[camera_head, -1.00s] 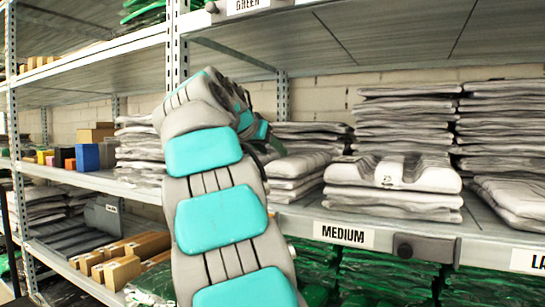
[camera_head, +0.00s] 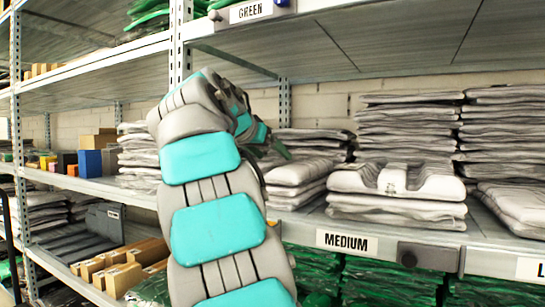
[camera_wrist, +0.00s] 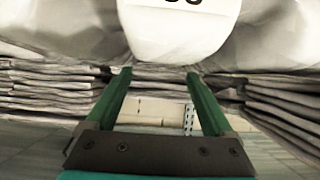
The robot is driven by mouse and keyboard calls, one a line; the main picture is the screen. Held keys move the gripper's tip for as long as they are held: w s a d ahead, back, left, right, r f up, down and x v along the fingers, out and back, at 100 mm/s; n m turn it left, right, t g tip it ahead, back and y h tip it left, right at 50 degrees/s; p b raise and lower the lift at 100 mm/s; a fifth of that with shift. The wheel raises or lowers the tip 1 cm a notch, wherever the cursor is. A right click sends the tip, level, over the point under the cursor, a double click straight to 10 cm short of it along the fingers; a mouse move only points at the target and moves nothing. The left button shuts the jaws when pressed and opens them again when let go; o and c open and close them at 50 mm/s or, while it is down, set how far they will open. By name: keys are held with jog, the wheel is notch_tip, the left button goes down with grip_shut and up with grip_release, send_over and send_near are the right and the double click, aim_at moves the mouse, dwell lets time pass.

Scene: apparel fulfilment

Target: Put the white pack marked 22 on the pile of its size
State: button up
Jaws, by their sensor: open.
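A white pack (camera_head: 420,183) with a raised, bunched middle and a small dark mark lies on top of the low front pile (camera_head: 395,208) above the MEDIUM label (camera_head: 346,242). In the wrist view a white label (camera_wrist: 178,35) on bunched white wrapping fills the top middle; its digits are cut off, so I cannot read them. My gripper (camera_wrist: 158,72) is open, with two green fingers apart and nothing visible between them. In the head view my gripper (camera_head: 280,150) is left of the bunched pack, partly hidden by my arm.
Tall stacks of grey-white packs (camera_head: 405,125) stand behind. Another low pile (camera_head: 297,182) lies left of the MEDIUM one, close to my gripper. A dark box (camera_head: 428,257) is fixed to the shelf edge. An upper shelf (camera_head: 350,40) hangs overhead; green packs (camera_head: 380,280) fill the shelf below.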

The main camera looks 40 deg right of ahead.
jog(key=v, duration=0.9)
jog(key=shift+s+a+r, duration=0.1)
jog(key=shift+a, duration=0.1)
jog(key=shift+s+a+r, duration=0.15)
jog(key=shift+a, duration=0.3)
